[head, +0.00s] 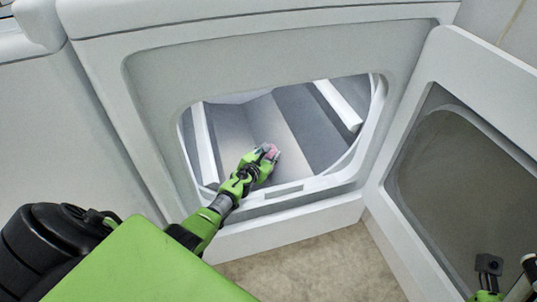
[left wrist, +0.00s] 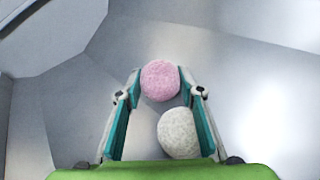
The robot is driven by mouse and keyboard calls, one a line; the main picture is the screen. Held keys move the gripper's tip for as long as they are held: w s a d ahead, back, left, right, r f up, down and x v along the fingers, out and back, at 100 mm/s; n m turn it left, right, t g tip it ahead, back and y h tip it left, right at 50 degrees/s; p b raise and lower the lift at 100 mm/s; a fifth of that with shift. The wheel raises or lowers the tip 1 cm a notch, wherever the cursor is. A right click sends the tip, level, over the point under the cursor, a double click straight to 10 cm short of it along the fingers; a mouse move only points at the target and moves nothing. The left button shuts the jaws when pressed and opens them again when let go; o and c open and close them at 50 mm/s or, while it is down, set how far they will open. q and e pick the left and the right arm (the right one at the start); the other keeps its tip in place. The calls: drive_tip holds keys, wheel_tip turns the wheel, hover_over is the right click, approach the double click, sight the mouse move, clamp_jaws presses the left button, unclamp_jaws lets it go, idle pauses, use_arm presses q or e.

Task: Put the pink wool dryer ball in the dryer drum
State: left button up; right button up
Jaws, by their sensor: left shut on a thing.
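The pink wool dryer ball (left wrist: 160,81) sits between the fingertips of my left gripper (left wrist: 160,85), which is shut on it. The gripper reaches through the round-cornered opening into the dryer drum (head: 222,123). A white wool ball (left wrist: 177,133) shows nearer the palm in the left wrist view, overlapping the right finger's line; I cannot tell whether it touches the gripper.
The dryer door (head: 412,150) stands open at the right. White raised vanes (head: 338,104) run along the drum wall. The opening's lower rim (head: 285,190) lies beneath my left forearm. Another white appliance (head: 50,120) stands at left. Bare floor (head: 320,265) shows in front.

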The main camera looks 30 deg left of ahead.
use_arm(q)
drive_tip(key=shift+f, duration=0.1)
drive_tip(key=shift+s+f+b, duration=0.15)
drive_tip(key=shift+f+b, duration=0.4)
drive_tip(key=shift+b, duration=0.05)
drive_tip(key=o, duration=1)
drive_tip(key=shift+f, duration=0.1)
